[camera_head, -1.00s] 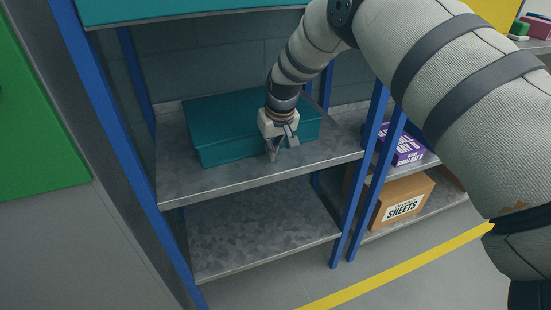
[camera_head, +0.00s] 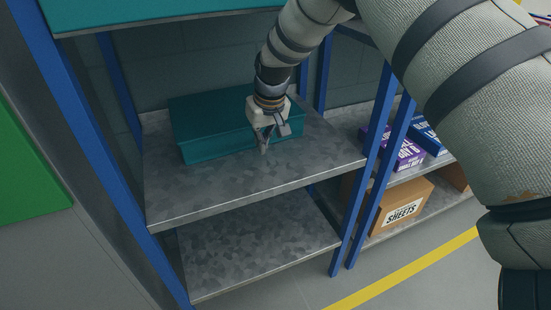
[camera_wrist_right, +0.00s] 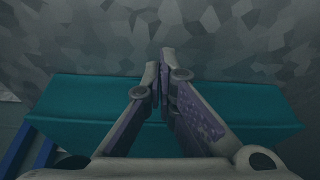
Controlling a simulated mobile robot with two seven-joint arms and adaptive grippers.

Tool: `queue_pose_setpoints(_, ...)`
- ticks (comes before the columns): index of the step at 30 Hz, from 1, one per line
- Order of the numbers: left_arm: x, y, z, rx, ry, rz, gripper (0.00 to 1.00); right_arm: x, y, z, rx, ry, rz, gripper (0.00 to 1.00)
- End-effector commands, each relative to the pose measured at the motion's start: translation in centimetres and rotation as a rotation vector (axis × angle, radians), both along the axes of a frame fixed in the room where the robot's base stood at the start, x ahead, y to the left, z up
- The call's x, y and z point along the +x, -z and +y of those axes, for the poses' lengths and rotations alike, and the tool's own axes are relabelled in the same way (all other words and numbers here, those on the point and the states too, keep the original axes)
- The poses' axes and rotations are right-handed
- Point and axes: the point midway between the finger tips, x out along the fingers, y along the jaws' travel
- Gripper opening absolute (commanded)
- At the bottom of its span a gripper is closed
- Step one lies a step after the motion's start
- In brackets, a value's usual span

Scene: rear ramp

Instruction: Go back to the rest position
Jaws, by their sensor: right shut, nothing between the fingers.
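My right gripper (camera_head: 265,147) is shut and empty. It points down in front of a teal box (camera_head: 210,130) on the upper metal shelf (camera_head: 215,186) and hides part of the box's front. In the right wrist view the fingertips of the right gripper (camera_wrist_right: 160,76) meet, with the teal box (camera_wrist_right: 75,112) behind them and bare shelf surface beyond. I cannot tell whether the fingers touch the box. The left gripper does not show.
Blue posts (camera_head: 372,165) frame the shelf, and a lower metal shelf (camera_head: 255,245) is empty. To the right, a neighbouring rack holds a cardboard box (camera_head: 400,206) and a purple box (camera_head: 408,155). A teal surface (camera_head: 150,12) hangs overhead. A green panel (camera_head: 25,165) stands at left.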

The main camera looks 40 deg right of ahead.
Motion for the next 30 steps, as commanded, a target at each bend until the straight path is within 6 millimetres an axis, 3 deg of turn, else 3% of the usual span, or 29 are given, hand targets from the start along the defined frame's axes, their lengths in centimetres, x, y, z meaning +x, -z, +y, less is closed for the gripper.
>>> queue_pose_setpoints(9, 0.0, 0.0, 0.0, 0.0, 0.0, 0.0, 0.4, -7.7, -0.1, 1.3, -0.001, 0.0, -0.001, 0.0)
queue_pose_setpoints(13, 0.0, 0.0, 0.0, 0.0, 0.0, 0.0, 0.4, -9.4, 0.0, 1.6, -0.001, -0.001, -0.002, 0.0)
queue_pose_setpoints(19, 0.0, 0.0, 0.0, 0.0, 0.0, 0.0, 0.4, -10.1, 0.1, 1.7, -0.001, -0.001, 0.0, 0.0)
queue_pose_setpoints(22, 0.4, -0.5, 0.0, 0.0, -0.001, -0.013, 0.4, -12.0, 2.3, 2.4, -0.003, -0.011, 0.039, 0.0)
queue_pose_setpoints(23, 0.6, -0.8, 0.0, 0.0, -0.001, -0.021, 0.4, -13.2, 3.6, 2.8, -0.003, -0.016, 0.061, 0.0)
queue_pose_setpoints(26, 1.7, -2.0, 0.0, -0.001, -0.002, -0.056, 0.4, -19.5, 8.8, 4.8, -0.002, -0.042, 0.157, 0.0)
queue_pose_setpoints(27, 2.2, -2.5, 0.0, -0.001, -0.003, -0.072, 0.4, -22.9, 10.7, 5.7, 0.0, -0.053, 0.2, 0.0)
queue_pose_setpoints(30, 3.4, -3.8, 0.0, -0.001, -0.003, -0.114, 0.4, -31.8, 13.9, 7.8, 0.01, -0.08, 0.302, 0.0)
